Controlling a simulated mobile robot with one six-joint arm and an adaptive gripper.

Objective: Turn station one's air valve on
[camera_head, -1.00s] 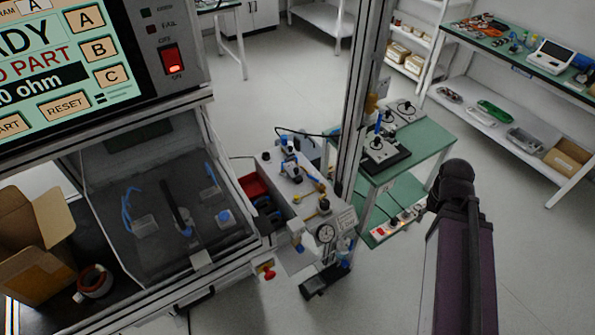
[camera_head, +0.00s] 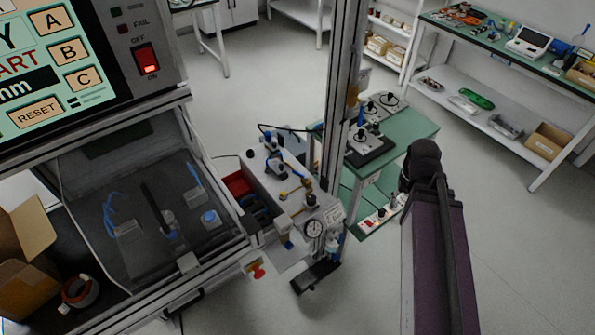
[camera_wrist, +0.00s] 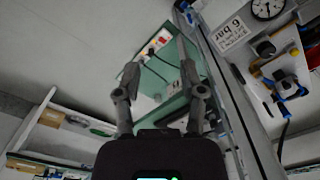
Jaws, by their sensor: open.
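The air panel with a round pressure gauge (camera_head: 314,228) stands beside the test machine in the head view. Small fittings with yellow and blue parts sit behind the gauge; which one is the air valve is hard to tell. In the wrist view the gauge (camera_wrist: 267,9) is at the top right, near a "6 bar" sign (camera_wrist: 232,32) and a fitting with an orange-yellow part (camera_wrist: 265,49). My gripper (camera_wrist: 160,78) is open and empty, its fingers apart, left of the panel in that view and touching nothing. In the head view only my arm shows.
A metal post (camera_head: 338,110) rises beside the panel. A green-topped bench (camera_head: 410,135) with a power strip (camera_head: 378,217) on its lower shelf stands behind. The tester's screen (camera_head: 50,70) and open cardboard box (camera_head: 25,255) are at left. Floor at right is clear.

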